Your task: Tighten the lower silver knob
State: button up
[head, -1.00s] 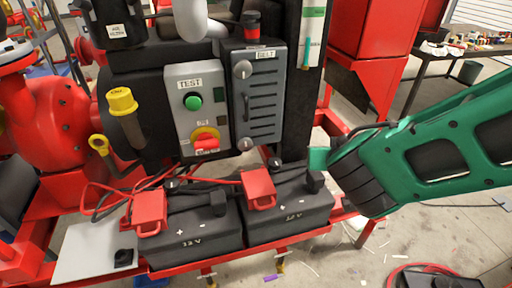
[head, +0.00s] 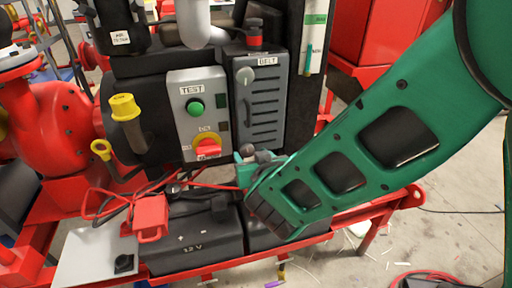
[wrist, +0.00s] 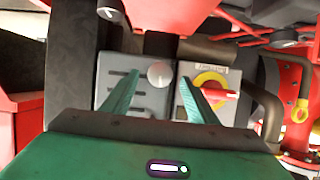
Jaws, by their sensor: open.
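The lower silver knob (wrist: 159,74) is a round grey knob on the grey BELT panel (head: 262,100). In the wrist view it sits between my two green fingertips, with a gap on each side. My gripper (wrist: 160,80) is open and empty, facing the panel. In the head view my gripper (head: 245,163) is at the panel's lower end, where the lower knob is hard to make out beside the fingers. The upper silver knob (head: 244,76) is in clear view near the top of the panel.
The TEST panel (head: 197,110) with a green button and a red-and-yellow switch (wrist: 213,90) is beside the BELT panel, close to one finger. Black batteries (head: 195,240) with red clamps (head: 151,218) and cables lie below. A red tank (head: 370,50) stands at right.

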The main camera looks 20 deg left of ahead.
aim_at(248, 153)
jog(key=shift+x, duration=1.6)
jog(key=c, duration=1.1)
jog(key=shift+o, duration=0.2)
jog(key=n+t+h, duration=0.1)
jog(key=n, duration=0.1)
jog(key=shift+f+n+h, duration=0.1)
jog(key=shift+n+h, duration=0.2)
jog(key=n, duration=0.1)
jog(key=n+t+h, duration=0.1)
jog(key=shift+s+a+n, duration=0.1)
jog(key=shift+a+n, duration=0.05)
jog(key=shift+n, duration=0.15)
jog(key=n+t, duration=0.1)
jog(key=n, duration=0.1)
jog(key=n+t+h, duration=0.1)
jog(key=n, duration=0.1)
jog(key=shift+f+h, duration=0.2)
jog(key=shift+h, duration=0.1)
jog(key=shift+n+t, duration=0.3)
jog(key=shift+n, duration=0.1)
